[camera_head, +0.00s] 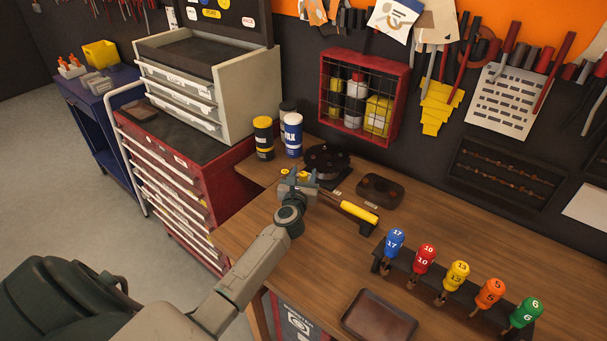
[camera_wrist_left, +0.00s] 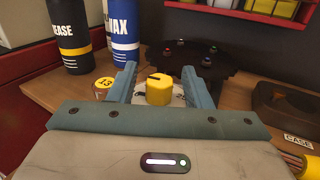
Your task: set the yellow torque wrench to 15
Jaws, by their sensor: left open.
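The yellow torque wrench (camera_head: 358,212) lies on the wooden bench, its yellow handle toward the right and its shaft running left behind my left gripper (camera_head: 304,181). The handle's edge shows at lower right in the left wrist view (camera_wrist_left: 301,163). My left gripper (camera_wrist_left: 127,82) is open, its blue-grey fingers on either side of a yellow knob (camera_wrist_left: 159,88) with a dark pointer line. I cannot tell whether the fingers touch it. The scale around the knob is mostly hidden. A yellow disc marked 13 (camera_wrist_left: 103,83) is left of the fingers.
A black round tray (camera_head: 326,158) and a dark case holder (camera_head: 379,190) stand behind. Two cans, yellow-black (camera_head: 263,138) and blue-white (camera_head: 292,135), stand back left. A rack of numbered handles (camera_head: 457,275) and a brown tray (camera_head: 379,316) are at front right.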

